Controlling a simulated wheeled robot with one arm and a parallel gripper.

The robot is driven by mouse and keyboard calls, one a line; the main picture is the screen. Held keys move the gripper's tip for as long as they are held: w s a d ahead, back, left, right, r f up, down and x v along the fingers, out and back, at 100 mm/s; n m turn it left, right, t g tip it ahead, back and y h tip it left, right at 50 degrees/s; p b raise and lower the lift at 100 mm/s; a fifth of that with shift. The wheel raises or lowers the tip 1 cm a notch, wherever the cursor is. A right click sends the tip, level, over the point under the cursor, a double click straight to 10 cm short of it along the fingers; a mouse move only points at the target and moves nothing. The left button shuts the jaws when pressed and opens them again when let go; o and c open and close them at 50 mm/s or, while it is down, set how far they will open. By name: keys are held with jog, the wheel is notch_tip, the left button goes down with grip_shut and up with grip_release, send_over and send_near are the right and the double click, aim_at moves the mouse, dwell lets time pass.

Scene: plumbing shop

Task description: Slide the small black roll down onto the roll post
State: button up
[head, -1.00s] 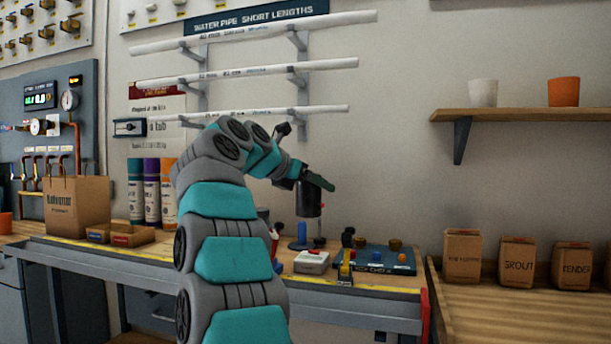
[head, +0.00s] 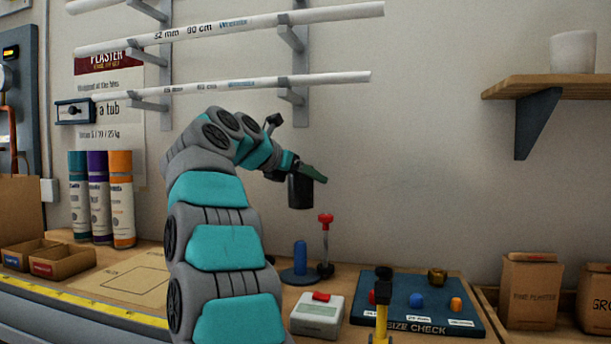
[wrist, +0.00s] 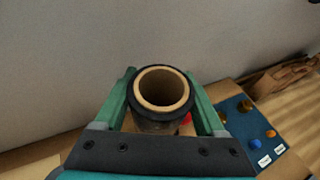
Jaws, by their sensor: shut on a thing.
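The small black roll (head: 300,192) is upright in my gripper (head: 312,172), in the air above the workbench. In the wrist view the roll (wrist: 134,105) shows its tan core from above, between the two green fingers of my gripper (wrist: 162,95), which is shut on it. The roll post (head: 300,258) is a blue upright peg on a dark round base. In the head view it stands below the roll, nearly in line with it, with a clear gap between. In the wrist view the post is hidden; the core's inside looks tan.
A red-topped stand (head: 326,245) rises close to the right of the post. A white box with a red button (head: 318,315), a yellow-handled tool (head: 382,305) and the dark size-check board (head: 415,325) lie in front. Three tubes (head: 122,200) stand at left. Pipe racks hang behind.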

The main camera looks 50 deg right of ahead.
aim_at(306, 206)
jog(key=shift+s+f, duration=0.1)
jog(key=shift+f, duration=0.45)
jog(key=shift+f+b, duration=1.55)
jog(key=shift+f, duration=1)
jog(key=shift+a+b, duration=0.25)
jog(key=shift+b, duration=0.15)
jog(key=shift+f+b, duration=0.1)
jog(key=shift+b, duration=0.25)
jog(key=shift+f+b, duration=0.35)
jog(key=o, duration=1.5)
